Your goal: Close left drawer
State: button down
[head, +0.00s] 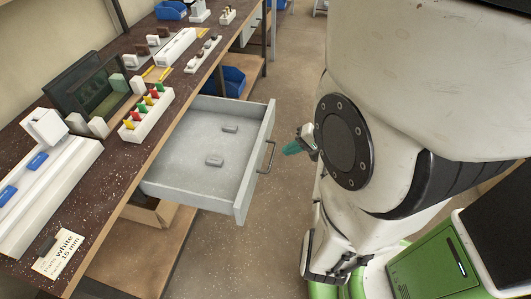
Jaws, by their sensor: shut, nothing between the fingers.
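The left drawer (194,175) is a grey box pulled well out from under the bench. My gripper (291,149), with teal fingertips, is shut and empty. It is just right of the handle, at about its height in the picture, with a small gap visible. My arm hides part of the floor behind it.
The dark speckled bench (121,180) carries a rack with coloured knobs (147,115), white profile fixtures (45,185) and a label card (59,254). A blue bin (232,82) sits on a shelf below. Bare floor (235,240) lies in front of the drawer.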

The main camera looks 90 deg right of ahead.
jog(key=x, duration=0.9)
jog(key=shift+w+f, duration=0.25)
jog(key=shift+w, duration=0.05)
jog(key=shift+d, duration=0.1)
jog(key=w+d, duration=0.3)
jog(key=w, duration=0.7)
jog(key=w+d+b, duration=0.1)
jog(key=w+d, duration=0.1)
jog(key=w, duration=0.8)
jog(key=w+d+b, duration=0.1)
jog(key=w+d, duration=0.2)
jog(key=w, duration=0.7)
jog(key=shift+w+d, duration=0.3)
jog(key=shift+d, duration=0.05)
jog(key=shift+w+d+b, duration=0.15)
jog(key=shift+w+b, duration=0.25)
jog(key=shift+w, duration=0.15)
jog(key=shift+w+r, duration=0.1)
jog(key=shift+w, duration=0.05)
